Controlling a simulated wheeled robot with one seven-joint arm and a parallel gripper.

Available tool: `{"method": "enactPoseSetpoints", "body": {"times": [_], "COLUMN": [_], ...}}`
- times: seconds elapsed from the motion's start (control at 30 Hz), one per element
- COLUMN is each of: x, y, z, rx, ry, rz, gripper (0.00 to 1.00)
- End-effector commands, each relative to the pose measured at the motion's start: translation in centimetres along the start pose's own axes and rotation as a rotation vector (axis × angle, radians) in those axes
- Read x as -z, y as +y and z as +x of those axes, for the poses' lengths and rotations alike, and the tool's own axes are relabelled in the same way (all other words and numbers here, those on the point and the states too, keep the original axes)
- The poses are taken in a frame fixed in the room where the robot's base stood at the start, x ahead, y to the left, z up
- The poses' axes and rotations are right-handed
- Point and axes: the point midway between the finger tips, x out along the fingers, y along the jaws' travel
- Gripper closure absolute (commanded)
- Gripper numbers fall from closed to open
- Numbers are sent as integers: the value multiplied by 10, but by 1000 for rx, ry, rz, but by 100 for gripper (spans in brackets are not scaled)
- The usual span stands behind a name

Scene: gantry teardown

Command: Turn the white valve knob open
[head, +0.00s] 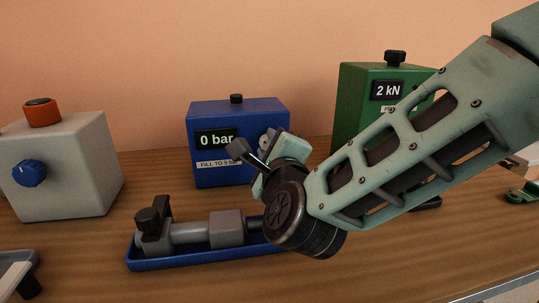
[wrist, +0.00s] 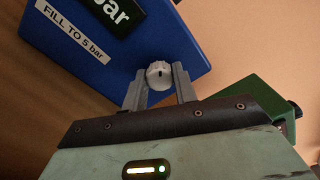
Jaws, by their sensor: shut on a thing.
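The white valve knob (wrist: 158,74) is on the front face of the blue box (wrist: 75,50), near its lower right edge. It carries a dark line that stands roughly upright in the wrist view. My gripper (wrist: 160,82) has one grey finger on each side of the knob and is shut on it. In the head view the blue box (head: 238,112) shows a "0 bar" display (head: 216,138) and a "FILL TO 5 bar" label (head: 218,164). My gripper (head: 256,150) is at the box's right front there, and hides much of the knob.
A blue tray (head: 190,263) with a grey cylinder part (head: 188,232) lies in front of the blue box. A green "2 kN" box (head: 352,100) stands right, behind my arm. A grey box (head: 75,170) with a blue knob and orange top stands left.

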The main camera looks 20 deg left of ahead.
Motion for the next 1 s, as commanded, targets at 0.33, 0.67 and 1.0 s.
{"method": "enactPoseSetpoints", "body": {"times": [0.33,0.67,1.0], "x": [-1,-1,-1], "y": [2,2,1], "z": [0,-1,0], "rx": [-1,-1,-1], "ry": [-2,-3,-2], "rz": [-327,-584,-720], "gripper": [95,95,95]}}
